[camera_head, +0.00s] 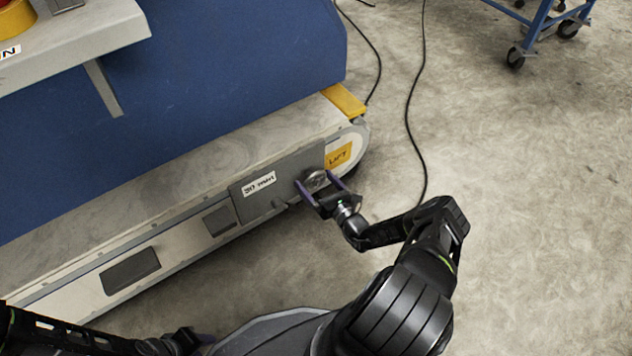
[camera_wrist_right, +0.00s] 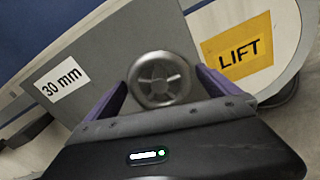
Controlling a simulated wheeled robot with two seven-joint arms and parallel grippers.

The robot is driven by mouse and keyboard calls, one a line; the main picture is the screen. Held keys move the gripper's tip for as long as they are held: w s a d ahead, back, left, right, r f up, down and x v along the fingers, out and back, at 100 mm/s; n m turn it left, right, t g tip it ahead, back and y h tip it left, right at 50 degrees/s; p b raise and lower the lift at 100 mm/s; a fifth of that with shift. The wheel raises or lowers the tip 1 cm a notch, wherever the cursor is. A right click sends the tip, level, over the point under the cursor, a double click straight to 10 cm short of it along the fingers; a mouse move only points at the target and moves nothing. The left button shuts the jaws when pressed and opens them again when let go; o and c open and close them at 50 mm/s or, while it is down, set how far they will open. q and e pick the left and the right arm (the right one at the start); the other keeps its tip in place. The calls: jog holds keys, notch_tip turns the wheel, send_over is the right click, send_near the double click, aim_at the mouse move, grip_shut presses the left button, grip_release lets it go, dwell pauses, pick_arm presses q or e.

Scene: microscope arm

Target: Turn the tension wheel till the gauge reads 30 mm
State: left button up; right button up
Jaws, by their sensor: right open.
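The tension wheel, a round grey metal wheel with spokes (camera_head: 316,181), is on the grey panel at the right end of the long low machine. It also shows in the right wrist view (camera_wrist_right: 160,79). The white gauge label (camera_head: 259,183) left of the wheel reads "30 mm", clearest in the right wrist view (camera_wrist_right: 61,82). My right gripper (camera_head: 318,188) is open, with its purple fingers on either side of the wheel and apart from its rim, as far as I can tell. My left gripper (camera_head: 196,340) is low at the bottom edge, partly hidden; its jaws are unclear.
A yellow "LIFT" label (camera_head: 339,156) is right of the wheel. A blue housing (camera_head: 230,70) rises behind the machine's belt (camera_head: 180,178). Black cables (camera_head: 410,110) lie on the floor at right. A blue wheeled cart (camera_head: 535,30) stands at the top right. The floor between is clear.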

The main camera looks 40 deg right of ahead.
jog(key=s+p, duration=0.2)
jog(key=s, duration=0.5)
jog(key=shift+s, duration=0.35)
